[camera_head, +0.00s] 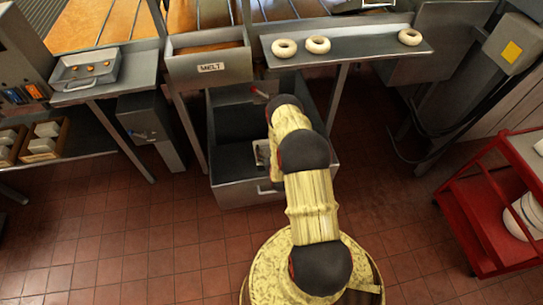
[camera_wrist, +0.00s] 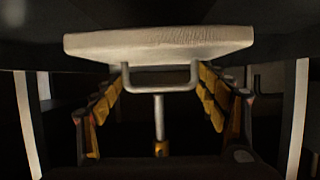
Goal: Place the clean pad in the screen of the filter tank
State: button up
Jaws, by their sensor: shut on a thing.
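A pale, flat pad (camera_wrist: 160,42) spans the upper part of the wrist view, just beyond my fingertips. My gripper (camera_wrist: 162,80) has yellow-padded fingers on both sides, closing in toward the pad's near edge. A metal U-shaped bracket with a stem (camera_wrist: 158,110) shows between the fingers below the pad. The exact contact is dark and hard to see. In the camera_head view my arm reaches down into an open grey tank (camera_head: 235,193), below the bin marked MELT. A small pale patch shows beside the arm inside it; most of the gripper and the screen are hidden.
Two crates (camera_head: 58,153) of white pads stand on the left shelf. A shelf (camera_head: 365,47) with three pale rings extends above and right of the tank. A red cart (camera_head: 470,215) stands at the right. The tiled floor around my base is mostly clear.

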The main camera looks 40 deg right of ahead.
jog(key=shift+d+f+b, duration=0.3)
jog(key=shift+d+f, duration=0.3)
jog(key=shift+f, duration=0.15)
notch_tip(320, 180, down, 3)
jog(key=shift+d+f+b, duration=0.15)
jog(key=shift+f+b, duration=0.05)
jog(key=shift+b, duration=0.5)
jog(key=o, duration=1.1)
jog(key=shift+o, duration=0.5)
